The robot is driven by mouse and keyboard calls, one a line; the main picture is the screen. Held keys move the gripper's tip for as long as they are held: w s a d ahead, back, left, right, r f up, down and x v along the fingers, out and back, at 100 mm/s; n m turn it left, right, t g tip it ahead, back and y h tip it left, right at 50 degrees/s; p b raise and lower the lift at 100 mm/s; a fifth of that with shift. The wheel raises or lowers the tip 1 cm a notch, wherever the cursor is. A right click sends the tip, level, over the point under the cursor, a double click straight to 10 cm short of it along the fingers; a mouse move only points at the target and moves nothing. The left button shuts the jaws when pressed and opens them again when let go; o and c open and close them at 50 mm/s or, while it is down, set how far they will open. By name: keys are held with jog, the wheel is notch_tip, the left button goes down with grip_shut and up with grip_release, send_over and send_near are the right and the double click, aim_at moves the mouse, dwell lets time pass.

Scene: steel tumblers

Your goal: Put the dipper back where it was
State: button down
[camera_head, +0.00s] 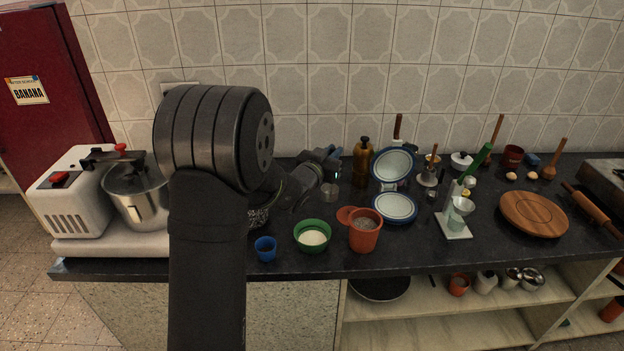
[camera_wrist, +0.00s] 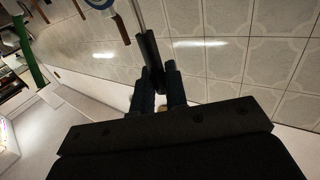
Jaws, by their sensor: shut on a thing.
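The dipper shows in the wrist view as a black handle (camera_wrist: 150,55) with a thin steel rod running up out of the picture. My gripper (camera_wrist: 157,78) is shut on the handle, with one dark finger on each side. In the head view my gripper (camera_head: 333,154) is above the back of the dark counter, left of the brass mill. A small steel cup (camera_head: 330,193) shows just below it; I cannot tell if this is the dipper's bowl.
A green bowl of white contents (camera_head: 312,236), an orange jug (camera_head: 365,232) and a blue cup (camera_head: 266,249) stand near the front edge. A steel pot (camera_head: 143,205) stands left.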

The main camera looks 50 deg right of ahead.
jog(key=w+f, duration=0.7)
jog(key=f, duration=0.1)
jog(key=shift+a+f, duration=0.15)
jog(key=shift+a, duration=0.05)
jog(key=shift+w+f, duration=0.1)
jog(key=shift+f, duration=0.1)
jog(key=c, duration=1.4)
grip_release()
jog(key=shift+c, duration=0.2)
jog(key=shift+r, duration=0.1)
jog(key=v, duration=1.2)
jog(key=shift+r, duration=0.1)
